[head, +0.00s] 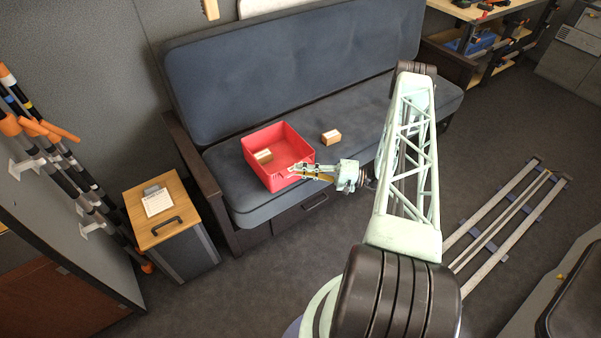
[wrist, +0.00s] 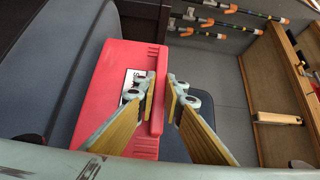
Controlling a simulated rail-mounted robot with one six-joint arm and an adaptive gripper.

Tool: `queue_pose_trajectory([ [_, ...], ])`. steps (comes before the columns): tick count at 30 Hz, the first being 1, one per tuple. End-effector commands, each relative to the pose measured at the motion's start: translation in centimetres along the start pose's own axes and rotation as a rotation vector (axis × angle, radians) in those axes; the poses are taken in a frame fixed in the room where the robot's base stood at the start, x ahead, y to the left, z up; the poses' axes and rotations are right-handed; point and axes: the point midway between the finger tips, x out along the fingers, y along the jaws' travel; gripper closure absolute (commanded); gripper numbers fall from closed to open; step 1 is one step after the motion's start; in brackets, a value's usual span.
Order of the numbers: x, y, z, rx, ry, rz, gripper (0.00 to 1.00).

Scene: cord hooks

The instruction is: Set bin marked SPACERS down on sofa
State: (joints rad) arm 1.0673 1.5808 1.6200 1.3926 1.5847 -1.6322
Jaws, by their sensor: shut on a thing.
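The red bin (head: 284,133) is over the left part of the dark blue sofa seat (head: 365,121), near its front edge. I cannot tell whether its base touches the cushion. A small tan block (head: 263,156) shows inside it. My gripper (head: 301,172) reaches in from the right and is shut on the bin's near right wall. In the wrist view my gripper (wrist: 162,104) has its yellow-padded fingers either side of the red wall of the bin (wrist: 112,75). A white label there is partly hidden by a finger; only the start, an S, shows.
A small tan box (head: 331,137) sits on the seat just right of the bin. A dark sofa armrest (head: 192,160) is to the left. A wood-topped cabinet (head: 158,211) with a black handle stands beside it. The seat further right is clear, partly behind my arm.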

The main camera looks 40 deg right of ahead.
Motion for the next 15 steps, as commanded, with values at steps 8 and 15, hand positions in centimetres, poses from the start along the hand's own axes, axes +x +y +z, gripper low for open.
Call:
queue_pose_trajectory([
  [8, -0.03, 0.47, -0.06, -0.002, 0.0, -0.001, 1.0],
  [15, -0.03, 0.66, -0.04, -0.002, 0.0, -0.001, 1.0],
])
